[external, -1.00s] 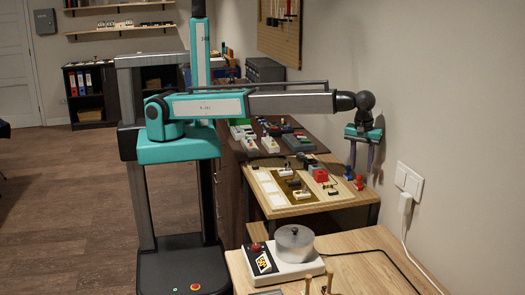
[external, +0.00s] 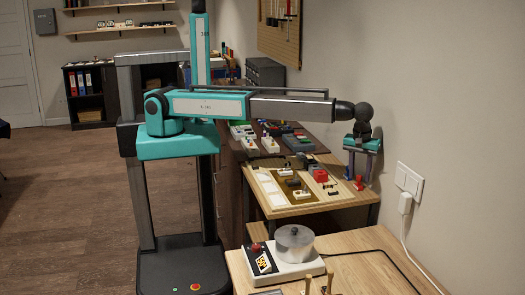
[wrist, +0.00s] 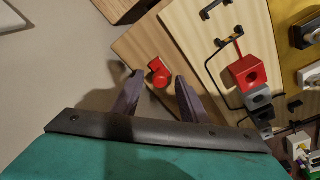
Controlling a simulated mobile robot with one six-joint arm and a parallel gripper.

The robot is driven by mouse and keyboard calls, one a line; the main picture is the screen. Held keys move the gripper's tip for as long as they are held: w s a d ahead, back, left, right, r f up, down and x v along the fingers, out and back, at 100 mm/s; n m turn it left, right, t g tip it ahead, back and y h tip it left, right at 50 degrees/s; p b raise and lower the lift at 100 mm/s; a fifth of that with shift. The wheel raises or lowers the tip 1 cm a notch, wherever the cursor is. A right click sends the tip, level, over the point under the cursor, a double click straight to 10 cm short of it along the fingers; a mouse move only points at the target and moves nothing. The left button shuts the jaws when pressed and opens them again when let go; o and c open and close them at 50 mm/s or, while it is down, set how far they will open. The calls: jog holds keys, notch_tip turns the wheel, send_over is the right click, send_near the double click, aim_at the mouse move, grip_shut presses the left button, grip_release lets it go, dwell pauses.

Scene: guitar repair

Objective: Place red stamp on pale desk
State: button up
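The red stamp (external: 359,184) stands at the right end of the middle wooden table, close to the wall. In the wrist view the red stamp (wrist: 158,72) shows between and just beyond my fingertips. My gripper (external: 361,179) points down over it; in the wrist view my gripper (wrist: 159,78) is open, with a visible gap on both sides of the stamp. I cannot tell how far the fingertips are above the table. A pale wooden desk (external: 365,272) is in the front of the external view, nearer the camera than the stamp.
A turntable-like device (external: 290,262) stands on the front desk, with a black cable behind it. The middle table (external: 300,207) carries a board with a red block (external: 319,174) and several small parts. The wall is close on the right.

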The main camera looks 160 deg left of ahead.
jog(key=shift+s+a+f, duration=0.1)
jog(key=shift+s+f, duration=0.05)
jog(key=shift+f, duration=0.9)
grip_shut()
